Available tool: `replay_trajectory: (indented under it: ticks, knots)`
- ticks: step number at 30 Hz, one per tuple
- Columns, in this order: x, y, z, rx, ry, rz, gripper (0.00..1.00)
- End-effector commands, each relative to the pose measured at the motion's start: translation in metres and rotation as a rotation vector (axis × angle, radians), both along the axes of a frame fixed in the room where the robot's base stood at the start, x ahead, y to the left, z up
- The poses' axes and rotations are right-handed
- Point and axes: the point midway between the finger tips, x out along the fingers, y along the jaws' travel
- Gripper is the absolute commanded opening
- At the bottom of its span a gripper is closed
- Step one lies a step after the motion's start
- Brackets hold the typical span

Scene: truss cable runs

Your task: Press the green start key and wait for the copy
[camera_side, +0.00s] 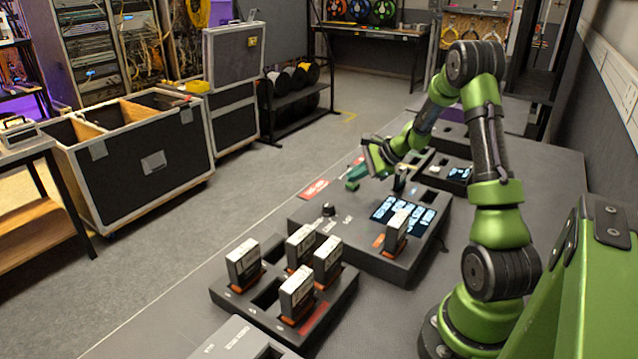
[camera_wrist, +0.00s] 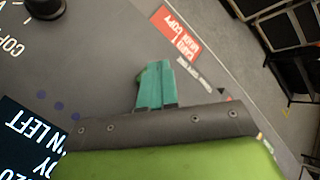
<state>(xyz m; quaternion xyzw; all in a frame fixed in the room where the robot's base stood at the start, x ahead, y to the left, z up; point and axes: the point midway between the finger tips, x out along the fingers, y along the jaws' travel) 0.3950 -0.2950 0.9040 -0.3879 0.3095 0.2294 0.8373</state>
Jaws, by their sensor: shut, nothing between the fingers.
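My gripper (camera_side: 352,184) is shut and empty, with its teal fingers together above the far left part of the dark console (camera_side: 300,222). In the wrist view my gripper (camera_wrist: 152,66) points over the grey console top. I cannot make out the green start key in either view; it may be hidden by my gripper. The console has a lit display (camera_side: 412,213) with pale text; part of the display (camera_wrist: 28,145) shows in the wrist view. A black knob (camera_side: 328,210) stands near the console's left edge, and also shows in the wrist view (camera_wrist: 45,8).
A cartridge (camera_side: 396,232) stands upright in the console. A rack (camera_side: 232,297) with several upright cartridges is in front. A red label (camera_side: 315,189) lies beyond the knob. Another dark unit (camera_side: 436,172) sits behind. Flight cases (camera_side: 140,155) stand on the floor at left.

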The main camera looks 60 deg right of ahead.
Motion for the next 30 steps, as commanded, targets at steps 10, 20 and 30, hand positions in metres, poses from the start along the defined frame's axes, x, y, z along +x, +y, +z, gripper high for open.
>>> replay_trajectory:
  ticks: [10, 20, 30]
  knots:
    - [-0.0003, 0.0001, -0.0047, 0.000, 0.001, 0.001, 0.00]
    - [-0.0004, 0.0001, -0.0067, 0.000, 0.001, 0.000, 0.00]
    - [-0.0001, 0.0001, 0.0021, -0.001, 0.000, 0.001, 0.00]
